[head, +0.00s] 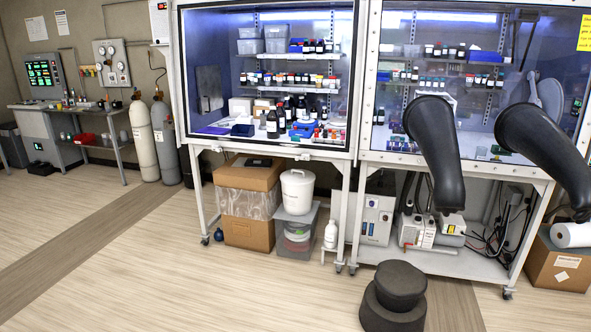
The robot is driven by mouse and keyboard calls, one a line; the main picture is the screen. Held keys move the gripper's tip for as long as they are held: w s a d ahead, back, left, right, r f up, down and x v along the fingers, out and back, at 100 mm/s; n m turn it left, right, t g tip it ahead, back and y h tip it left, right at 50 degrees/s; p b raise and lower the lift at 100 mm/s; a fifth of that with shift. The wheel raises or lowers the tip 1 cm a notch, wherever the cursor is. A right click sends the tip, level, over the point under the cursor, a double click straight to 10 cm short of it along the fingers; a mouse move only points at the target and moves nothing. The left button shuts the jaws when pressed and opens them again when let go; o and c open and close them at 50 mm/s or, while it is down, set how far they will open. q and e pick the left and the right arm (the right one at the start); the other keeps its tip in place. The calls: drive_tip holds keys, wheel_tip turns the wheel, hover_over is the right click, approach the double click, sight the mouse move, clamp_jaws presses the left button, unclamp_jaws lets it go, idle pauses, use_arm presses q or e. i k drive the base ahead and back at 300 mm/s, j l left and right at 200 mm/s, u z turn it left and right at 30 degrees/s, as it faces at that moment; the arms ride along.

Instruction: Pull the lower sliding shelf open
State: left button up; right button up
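No part of the scene is clearly marked as the sliding shelf. Inside the lit left cabinet (352,15), an upper shelf (290,55) holds grey bins, a blue box and small bottles. A lower shelf (290,86) holds a row of small dark bottles with white labels. Under the right glove box, a white bottom shelf (440,264) between the legs carries equipment boxes. I cannot tell from this view which of these slides, and none looks pulled out. Neither of my grippers is in view.
Two black gloves (437,135) (548,150) hang out from the right glove box. A dark round stool-like object (400,285) stands in front of it. A cardboard box (247,232) and white bucket (297,190) sit under the left cabinet. The floor (200,285) at left is clear.

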sight(297, 90)
drive_tip(key=i+j, duration=0.1)
drive_tip(key=i, duration=3.7)
drive_tip(key=l+z, duration=0.05)
drive_tip(key=l, duration=0.05)
